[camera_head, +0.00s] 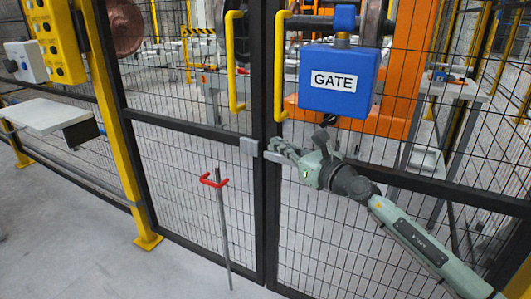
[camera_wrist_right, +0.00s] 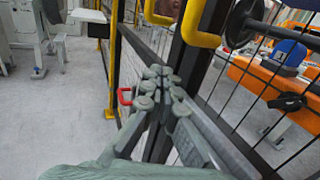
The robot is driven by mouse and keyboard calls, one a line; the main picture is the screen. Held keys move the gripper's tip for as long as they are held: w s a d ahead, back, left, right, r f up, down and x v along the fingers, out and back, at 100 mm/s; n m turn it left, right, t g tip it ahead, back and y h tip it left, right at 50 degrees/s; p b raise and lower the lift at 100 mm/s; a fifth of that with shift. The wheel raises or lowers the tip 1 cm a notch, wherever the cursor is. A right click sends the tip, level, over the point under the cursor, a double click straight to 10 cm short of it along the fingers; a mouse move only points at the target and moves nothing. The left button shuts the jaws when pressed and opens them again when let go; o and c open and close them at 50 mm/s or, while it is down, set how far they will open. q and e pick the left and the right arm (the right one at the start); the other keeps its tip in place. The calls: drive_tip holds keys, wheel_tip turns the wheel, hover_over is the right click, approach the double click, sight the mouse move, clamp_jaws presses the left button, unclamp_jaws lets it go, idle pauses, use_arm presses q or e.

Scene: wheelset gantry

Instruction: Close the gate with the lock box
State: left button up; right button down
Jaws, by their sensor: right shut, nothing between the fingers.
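The gate is of black-framed wire mesh, with a left leaf (camera_head: 262,80) and a right leaf (camera_head: 277,215) whose upright edges stand side by side. Each has a yellow handle, left (camera_head: 238,107) and right (camera_head: 280,104). A small grey block (camera_head: 249,146) sits on the left upright. The blue box (camera_head: 340,82) labelled GATE is on the right leaf side. My right gripper (camera_head: 273,149) is shut and empty, its fingertips beside the uprights below the handles. In the right wrist view the closed fingers (camera_wrist_right: 160,82) are before the dark upright. My left gripper is out of view.
A yellow post (camera_head: 117,130) carries a yellow button panel (camera_head: 50,40); a white shelf (camera_head: 45,115) is at left. Orange machinery (camera_head: 405,75) stands behind the mesh. Floor at front left is clear.

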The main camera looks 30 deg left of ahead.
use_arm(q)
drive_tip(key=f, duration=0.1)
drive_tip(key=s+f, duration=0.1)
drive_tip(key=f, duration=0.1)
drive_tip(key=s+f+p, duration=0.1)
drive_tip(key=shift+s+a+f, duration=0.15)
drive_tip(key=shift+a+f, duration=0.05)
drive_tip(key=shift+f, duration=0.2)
use_arm(e)
drive_tip(key=s, duration=0.7)
drive_tip(key=shift+s, duration=0.15)
